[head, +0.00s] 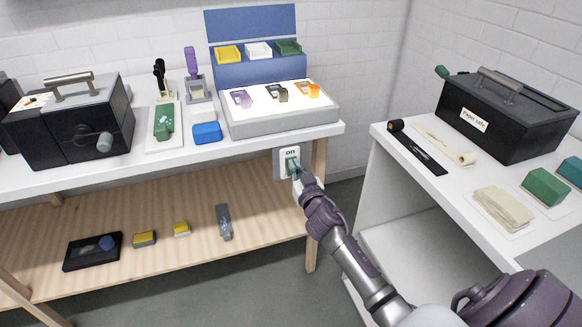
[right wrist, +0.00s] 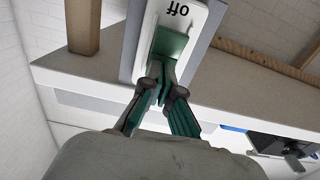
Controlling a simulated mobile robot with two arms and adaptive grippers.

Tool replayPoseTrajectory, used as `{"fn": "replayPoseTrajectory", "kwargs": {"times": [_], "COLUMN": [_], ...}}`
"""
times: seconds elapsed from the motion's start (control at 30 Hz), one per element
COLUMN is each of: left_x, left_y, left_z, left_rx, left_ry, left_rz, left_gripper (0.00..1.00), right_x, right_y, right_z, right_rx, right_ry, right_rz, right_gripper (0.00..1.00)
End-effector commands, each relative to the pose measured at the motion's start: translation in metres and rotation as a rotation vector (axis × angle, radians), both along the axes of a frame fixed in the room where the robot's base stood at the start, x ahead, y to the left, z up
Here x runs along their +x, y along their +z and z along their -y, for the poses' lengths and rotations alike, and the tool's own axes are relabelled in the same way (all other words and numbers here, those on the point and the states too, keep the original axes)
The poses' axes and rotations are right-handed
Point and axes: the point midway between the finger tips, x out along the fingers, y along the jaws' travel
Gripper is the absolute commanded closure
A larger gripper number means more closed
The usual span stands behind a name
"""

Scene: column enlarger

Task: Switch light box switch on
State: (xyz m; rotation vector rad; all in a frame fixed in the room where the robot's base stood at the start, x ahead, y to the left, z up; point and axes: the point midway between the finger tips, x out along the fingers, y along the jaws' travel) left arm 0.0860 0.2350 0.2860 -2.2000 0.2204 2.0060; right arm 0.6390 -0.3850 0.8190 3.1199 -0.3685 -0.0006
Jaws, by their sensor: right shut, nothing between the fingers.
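The light box switch (head: 281,163) is a white plate on a grey backing below the front right corner of the left workbench. Its upper label reads "on"; in the right wrist view the plate (right wrist: 190,14) shows an upside-down "off". Its green rocker (right wrist: 171,43) sits between the labels. My right gripper (head: 297,173) is shut and empty, its green fingertips at the rocker and seemingly touching it; it also shows in the right wrist view (right wrist: 160,74). The fingers hide part of the rocker. The light box (head: 240,127) above has a bright white top. My left gripper is out of view.
Purple, dark and orange items lie on the light box. A wooden leg (head: 319,160) stands just right of the switch. The right-hand table (head: 408,184) carries a black paper safe (head: 505,118). Below the switch, the wooden shelf (head: 270,215) is bare at its right end.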

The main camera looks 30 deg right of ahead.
Motion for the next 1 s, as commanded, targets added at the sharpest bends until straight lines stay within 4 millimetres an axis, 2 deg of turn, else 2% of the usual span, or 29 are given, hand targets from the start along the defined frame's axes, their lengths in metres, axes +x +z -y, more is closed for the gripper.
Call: {"fn": "replayPoseTrajectory", "kwargs": {"times": [0.47,1.0], "left_x": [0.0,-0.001], "left_y": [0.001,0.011], "left_z": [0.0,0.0], "left_rx": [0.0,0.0], "left_ry": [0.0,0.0], "left_rz": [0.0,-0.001], "left_gripper": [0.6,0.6], "right_x": [-0.003,-0.043], "right_y": [0.0,0.0], "right_z": [-0.001,-0.011], "right_rx": [0.0,0.002], "right_ry": [0.0,0.0], "right_rz": [0.0,-0.001], "right_gripper": [1.0,1.0]}}
